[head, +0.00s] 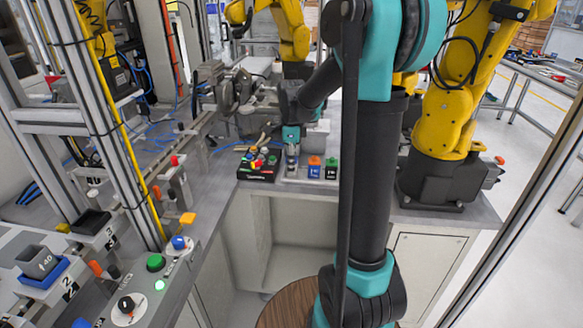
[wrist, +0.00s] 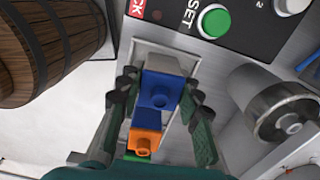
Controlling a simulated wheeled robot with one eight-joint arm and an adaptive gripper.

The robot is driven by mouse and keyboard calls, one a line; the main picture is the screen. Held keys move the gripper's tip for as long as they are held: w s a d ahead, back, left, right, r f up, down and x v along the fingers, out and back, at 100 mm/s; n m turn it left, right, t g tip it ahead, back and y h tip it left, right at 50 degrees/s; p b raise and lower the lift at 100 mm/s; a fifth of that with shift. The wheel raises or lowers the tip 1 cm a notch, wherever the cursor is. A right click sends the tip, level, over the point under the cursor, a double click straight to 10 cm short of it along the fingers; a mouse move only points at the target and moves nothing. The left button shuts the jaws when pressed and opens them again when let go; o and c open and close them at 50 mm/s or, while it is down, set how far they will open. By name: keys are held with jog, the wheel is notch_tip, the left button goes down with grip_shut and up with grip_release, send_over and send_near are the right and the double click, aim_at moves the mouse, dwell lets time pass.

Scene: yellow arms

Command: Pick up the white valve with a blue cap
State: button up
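The white valve with a blue cap (wrist: 160,90) shows in the wrist view between the fingers of my gripper (wrist: 157,98). Its pale body shows at the top and the blue cap faces the camera. The fingers stand on either side of it with visible gaps, so my gripper is open. In the head view my gripper (head: 291,152) points down at the counter, left of the other capped valves, and I cannot make out the blue-capped valve there. Beside it are an orange-capped valve with a blue body (wrist: 146,132) and a green-capped valve (head: 332,168).
A black button box (head: 257,174) with coloured buttons stands just left of my gripper; its green button (wrist: 214,21) is close in the wrist view. A metal cylinder (wrist: 275,105) lies right, a wooden barrel (wrist: 45,50) left. A yellow arm (head: 447,115) stands right.

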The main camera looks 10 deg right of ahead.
grip_shut()
